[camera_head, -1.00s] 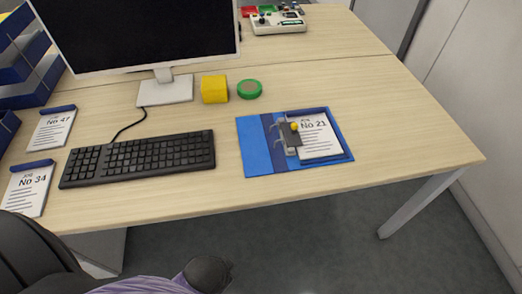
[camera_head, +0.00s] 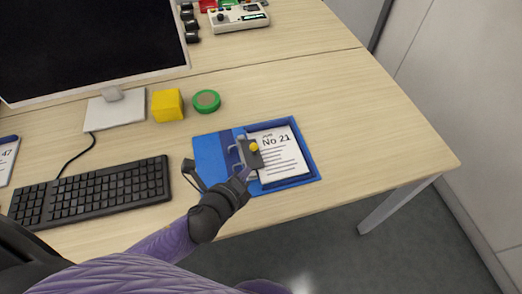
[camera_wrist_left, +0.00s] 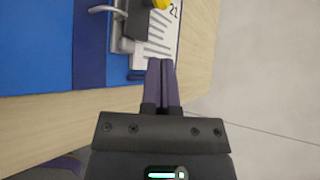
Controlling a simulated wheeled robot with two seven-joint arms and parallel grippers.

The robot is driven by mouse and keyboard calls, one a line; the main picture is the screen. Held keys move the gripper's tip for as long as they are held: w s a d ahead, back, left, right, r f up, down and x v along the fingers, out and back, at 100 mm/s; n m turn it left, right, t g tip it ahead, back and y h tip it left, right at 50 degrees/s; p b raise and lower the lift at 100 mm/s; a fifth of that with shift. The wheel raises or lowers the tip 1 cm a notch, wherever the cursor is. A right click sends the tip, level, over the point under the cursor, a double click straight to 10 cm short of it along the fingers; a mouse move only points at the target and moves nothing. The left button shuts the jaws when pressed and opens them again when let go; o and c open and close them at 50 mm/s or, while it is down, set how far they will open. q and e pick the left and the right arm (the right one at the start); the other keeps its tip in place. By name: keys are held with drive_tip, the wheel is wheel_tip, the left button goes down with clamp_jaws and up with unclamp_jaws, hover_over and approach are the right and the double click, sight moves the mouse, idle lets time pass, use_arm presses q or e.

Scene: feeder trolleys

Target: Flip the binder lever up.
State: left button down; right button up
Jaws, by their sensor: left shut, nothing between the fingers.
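The blue binder (camera_head: 210,160) lies open near the front edge of the desk, with a sheet marked No 21 (camera_head: 279,152) on its right side. Its metal ring mechanism has a dark lever plate with a yellow-knobbed lever (camera_head: 254,147). In the left wrist view, the yellow knob (camera_wrist_left: 160,3) is cut by the top edge. My left gripper (camera_head: 245,173) is shut and empty at the front edge of the binder, just in front of the mechanism. Its closed fingers (camera_wrist_left: 160,66) show below the mechanism in the wrist view; contact cannot be told. My right gripper is out of view.
A keyboard (camera_head: 95,193) lies left of the binder. A yellow block (camera_head: 167,105) and a green tape roll (camera_head: 206,101) sit behind it. A monitor (camera_head: 90,45) stands at the back left. The desk right of the binder is clear.

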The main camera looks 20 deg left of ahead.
sight(259, 160)
use_arm(q)
drive_tip(key=b+x, duration=0.3)
drive_tip(key=x, duration=0.5)
drive_tip(key=shift+w+f+b, duration=0.25)
drive_tip(key=shift+f+b, duration=0.1)
drive_tip(key=shift+w+f, duration=0.15)
drive_tip(key=shift+w, duration=0.45)
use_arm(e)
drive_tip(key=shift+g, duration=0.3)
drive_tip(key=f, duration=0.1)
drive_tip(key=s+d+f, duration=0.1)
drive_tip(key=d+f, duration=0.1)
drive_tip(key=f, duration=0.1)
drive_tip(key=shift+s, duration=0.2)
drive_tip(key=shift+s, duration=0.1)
